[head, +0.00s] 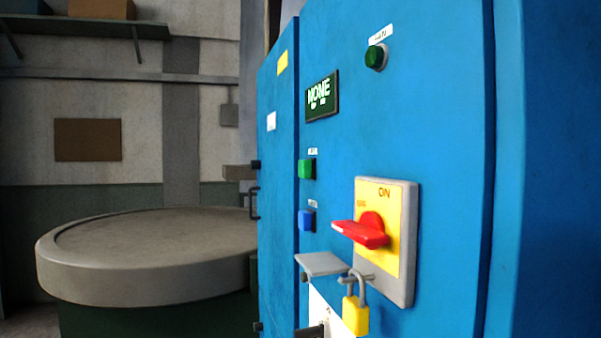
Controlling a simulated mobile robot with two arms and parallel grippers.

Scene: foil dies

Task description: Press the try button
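A blue cabinet (420,130) fills the right half of the head view. A round green button or lamp (375,57) is higher up to the right under a white label. The labels are too small to read, so I cannot tell which one is the try button. A dark display (322,97) with pale green text is above the green square button. Neither of my grippers is in view.
A red switch handle (365,232) sticks out from a yellow plate marked ON. A yellow padlock (355,316) hangs below it, and a grey flap (320,264) juts out beside it. A round grey table (150,285) stands left of the cabinet. A shelf (80,28) is on the wall.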

